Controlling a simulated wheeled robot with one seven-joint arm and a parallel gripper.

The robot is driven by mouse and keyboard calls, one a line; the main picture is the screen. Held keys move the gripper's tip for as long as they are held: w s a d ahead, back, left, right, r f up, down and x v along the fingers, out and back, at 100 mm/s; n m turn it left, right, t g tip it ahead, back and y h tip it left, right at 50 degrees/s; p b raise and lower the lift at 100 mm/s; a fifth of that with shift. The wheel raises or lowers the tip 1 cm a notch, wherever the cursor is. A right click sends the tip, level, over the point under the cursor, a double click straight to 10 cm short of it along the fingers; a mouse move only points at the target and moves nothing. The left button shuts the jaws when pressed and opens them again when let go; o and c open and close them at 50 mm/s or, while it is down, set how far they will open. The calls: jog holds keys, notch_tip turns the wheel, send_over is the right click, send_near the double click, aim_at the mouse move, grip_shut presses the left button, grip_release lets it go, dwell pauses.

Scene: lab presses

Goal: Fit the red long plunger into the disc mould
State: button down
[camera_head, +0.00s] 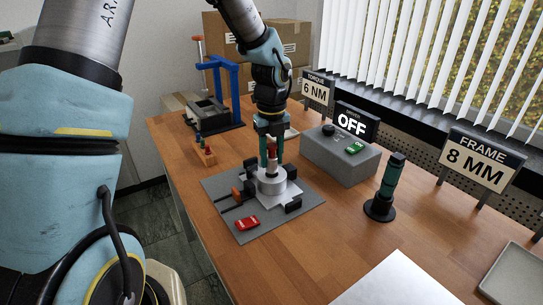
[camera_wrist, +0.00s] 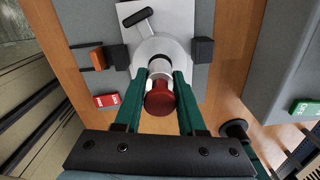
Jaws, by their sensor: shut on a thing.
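My gripper (camera_wrist: 157,88) has its green fingers shut on the red long plunger (camera_wrist: 159,98), one finger on each side below its red knob. In the head view the red plunger (camera_head: 271,146) stands about upright over the disc mould, with my gripper (camera_head: 268,160) around it. The disc mould (camera_head: 271,186) is a pale round block with a narrower collar on the grey plate; it also shows in the wrist view (camera_wrist: 146,48). The plunger's light metal shank lines up with the mould's collar. How deep it sits in the bore is hidden.
Black blocks (camera_head: 293,204) and an orange block (camera_head: 237,194) flank the mould on the grey plate (camera_head: 222,188). A red tag (camera_head: 246,223) lies in front.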

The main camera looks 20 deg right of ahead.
jog(key=shift+f+b, duration=0.7)
jog(key=shift+f, duration=0.75)
jog(key=shift+c, duration=2.1)
grip_release()
jog(key=shift+r, duration=0.1)
notch_tip(320, 180, up, 11)
jog(key=shift+f+b, duration=0.15)
jog(key=shift+b, duration=0.65)
jog(key=shift+a, duration=0.1)
